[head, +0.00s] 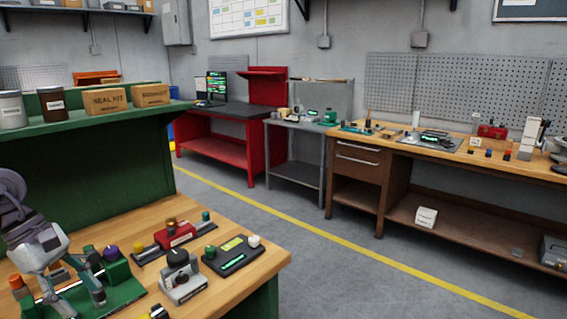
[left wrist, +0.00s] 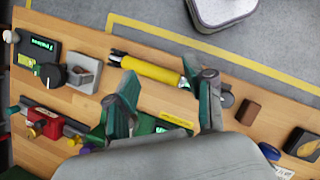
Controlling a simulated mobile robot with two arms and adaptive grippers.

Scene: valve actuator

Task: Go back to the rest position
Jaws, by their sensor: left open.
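My left gripper (head: 78,278) is at the lower left of the head view, over the green fixture (head: 122,292) on the wooden bench. In the left wrist view its two green-padded fingers (left wrist: 167,90) are spread apart with nothing held between them. A yellow cylindrical tool (left wrist: 150,70) lies on the bench beyond the fingers. The red valve block (head: 175,236) sits on a dark rail, and it also shows in the left wrist view (left wrist: 45,122). My right gripper is in neither view.
A grey device with a black knob (head: 182,283) and a dark panel with green and white knobs (head: 232,255) stand right of the gripper. A green shelf (head: 60,131) with jars and boxes rises behind. Open floor (head: 350,285) lies right of the bench.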

